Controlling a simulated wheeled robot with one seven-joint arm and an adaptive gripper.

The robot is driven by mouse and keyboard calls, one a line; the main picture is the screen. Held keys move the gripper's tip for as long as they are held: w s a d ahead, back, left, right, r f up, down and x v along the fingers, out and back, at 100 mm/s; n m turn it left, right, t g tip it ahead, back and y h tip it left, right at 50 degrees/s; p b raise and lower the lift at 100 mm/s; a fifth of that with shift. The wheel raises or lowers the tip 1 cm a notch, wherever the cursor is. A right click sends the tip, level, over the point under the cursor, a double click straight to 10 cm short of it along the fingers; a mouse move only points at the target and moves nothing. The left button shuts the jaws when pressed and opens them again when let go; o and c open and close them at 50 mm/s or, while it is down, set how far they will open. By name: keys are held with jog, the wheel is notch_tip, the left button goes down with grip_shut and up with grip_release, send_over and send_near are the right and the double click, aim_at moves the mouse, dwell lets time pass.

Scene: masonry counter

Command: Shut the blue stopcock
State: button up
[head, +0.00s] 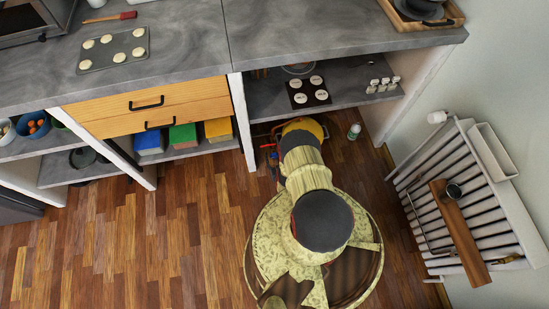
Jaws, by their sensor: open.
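My arm (308,178) reaches forward from my base toward the space under the counter. Its links cover much of that low area, and my gripper at its far end is hidden behind them. Just left of the arm, small red and blue parts (272,158) show near the floor. The blue part may be the blue stopcock, but it is too small and too covered to tell its shape or whether it is open or shut. I see no contact between the arm and these parts.
A yellow round object (304,126) sits beyond the arm, with a green can (354,131) to its right. The shelf (345,98) overhangs this space. A white slatted rack (455,195) stands at right. The wooden floor (150,240) at left is clear.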

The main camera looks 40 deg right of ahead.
jog(key=shift+w+d, duration=0.1)
jog(key=shift+w, duration=0.05)
jog(key=shift+c, duration=0.7)
jog(key=c, duration=1)
